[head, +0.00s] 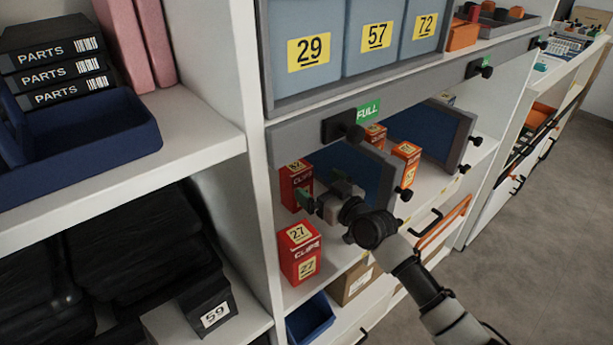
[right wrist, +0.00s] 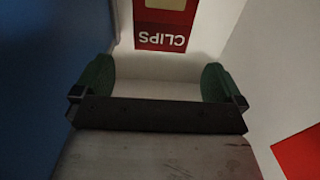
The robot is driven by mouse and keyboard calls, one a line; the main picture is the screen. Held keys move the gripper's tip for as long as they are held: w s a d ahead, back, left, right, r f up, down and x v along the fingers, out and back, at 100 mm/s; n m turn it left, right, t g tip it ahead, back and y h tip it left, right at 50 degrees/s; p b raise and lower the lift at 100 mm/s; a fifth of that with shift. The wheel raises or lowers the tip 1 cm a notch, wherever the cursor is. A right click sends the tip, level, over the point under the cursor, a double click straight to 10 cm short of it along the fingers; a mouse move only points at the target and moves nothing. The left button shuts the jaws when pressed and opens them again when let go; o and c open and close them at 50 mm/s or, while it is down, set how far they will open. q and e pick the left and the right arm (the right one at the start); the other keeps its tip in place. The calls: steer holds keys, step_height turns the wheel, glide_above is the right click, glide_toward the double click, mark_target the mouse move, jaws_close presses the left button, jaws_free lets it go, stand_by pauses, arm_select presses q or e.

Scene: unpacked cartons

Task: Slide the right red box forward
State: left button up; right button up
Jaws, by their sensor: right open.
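Two red CLIPS boxes stand on the white shelf in the head view. One red box (head: 296,185) is farther back at the left wall, partly hidden by my gripper. The other red box (head: 300,252), marked 27, stands at the front. My right gripper (head: 322,203) is inside the shelf opening, near the back red box, open and empty. In the right wrist view my gripper (right wrist: 157,82) has its green fingers apart, with a red CLIPS box (right wrist: 165,28) ahead between them and not touching. A red surface (right wrist: 300,155) shows at the lower right. My left gripper is not in view.
A dark blue panel (head: 350,172) stands close behind my gripper. Orange boxes (head: 406,160) stand to its right. A grey rail with black knobs (head: 343,128) runs above. A blue bin (head: 310,318) and a brown carton (head: 356,283) are below.

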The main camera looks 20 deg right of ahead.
mark_target(303, 174)
steer(key=b+x, duration=0.1)
steer(key=x, duration=0.7)
steer(key=shift+w, duration=0.15)
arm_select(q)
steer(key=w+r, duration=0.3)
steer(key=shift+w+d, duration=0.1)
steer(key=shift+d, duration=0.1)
arm_select(e)
steer(key=shift+w+a, duration=0.2)
steer(key=shift+w, duration=0.15)
